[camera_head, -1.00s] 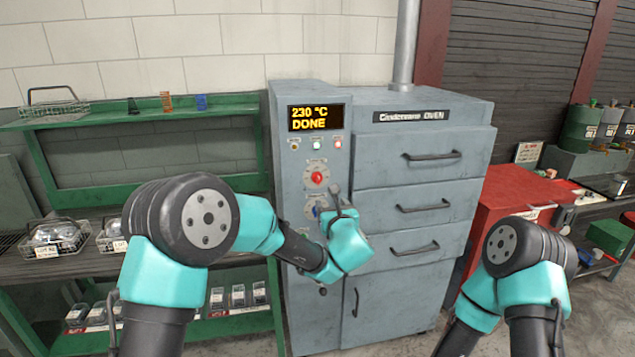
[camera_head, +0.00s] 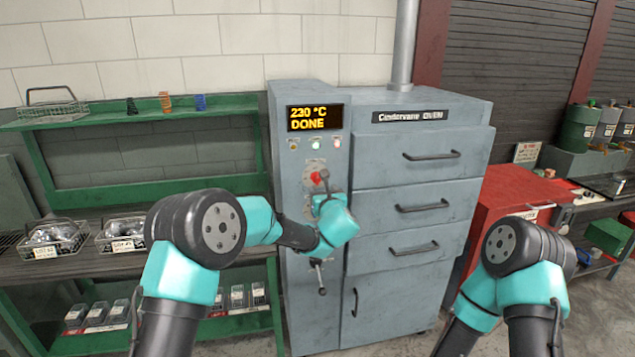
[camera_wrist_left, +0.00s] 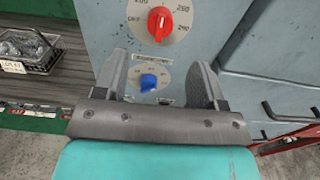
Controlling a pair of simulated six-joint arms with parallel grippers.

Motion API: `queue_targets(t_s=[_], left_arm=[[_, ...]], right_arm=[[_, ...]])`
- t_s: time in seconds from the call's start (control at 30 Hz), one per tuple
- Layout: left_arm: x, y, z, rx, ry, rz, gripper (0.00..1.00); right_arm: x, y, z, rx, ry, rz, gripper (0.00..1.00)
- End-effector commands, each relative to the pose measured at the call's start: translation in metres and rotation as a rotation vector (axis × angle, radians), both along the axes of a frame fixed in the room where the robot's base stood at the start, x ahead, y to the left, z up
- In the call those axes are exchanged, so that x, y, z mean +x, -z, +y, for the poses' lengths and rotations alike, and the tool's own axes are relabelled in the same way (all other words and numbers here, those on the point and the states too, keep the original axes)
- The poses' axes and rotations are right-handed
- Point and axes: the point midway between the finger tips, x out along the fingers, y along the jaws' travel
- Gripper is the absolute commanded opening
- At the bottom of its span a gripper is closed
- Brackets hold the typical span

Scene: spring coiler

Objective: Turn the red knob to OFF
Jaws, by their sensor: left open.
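The red knob (camera_head: 317,177) is on a round dial on the oven's control panel, just below the indicator lights. In the left wrist view the red knob (camera_wrist_left: 160,24) is at the top middle, beyond my fingertips, with numbers around it. My left gripper (camera_head: 324,187) is close in front of the panel, just below the red knob. In the left wrist view its jaws (camera_wrist_left: 162,66) are open and empty, with a blue knob (camera_wrist_left: 148,82) showing between them. Only links of my right arm show, at the lower right; its gripper is out of view.
The oven display (camera_head: 315,117) reads 230 °C DONE. Drawers with bar handles (camera_head: 432,155) are to the right of the panel. A lever (camera_head: 319,275) sticks out below. A green shelf (camera_head: 160,190) with wire baskets is at the left and a red cabinet (camera_head: 510,205) at the right.

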Motion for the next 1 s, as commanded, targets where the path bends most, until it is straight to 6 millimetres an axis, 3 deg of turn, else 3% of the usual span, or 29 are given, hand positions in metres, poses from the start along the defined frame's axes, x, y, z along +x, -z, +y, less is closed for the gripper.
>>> queue_targets(t_s=[0.5,0.7,1.0], left_arm=[[0.069,0.0,0.015,-0.001,-0.002,0.001,0.64],[0.081,0.0,0.018,-0.001,-0.001,0.001,0.64],[0.082,0.0,0.018,0.0,0.0,0.001,0.64]], right_arm=[[0.0,0.0,0.0,0.0,0.0,0.0,0.43],[0.0,0.0,0.0,0.0,0.0,0.0,0.43],[0.0,0.0,0.0,0.0,0.0,0.0,0.43]])
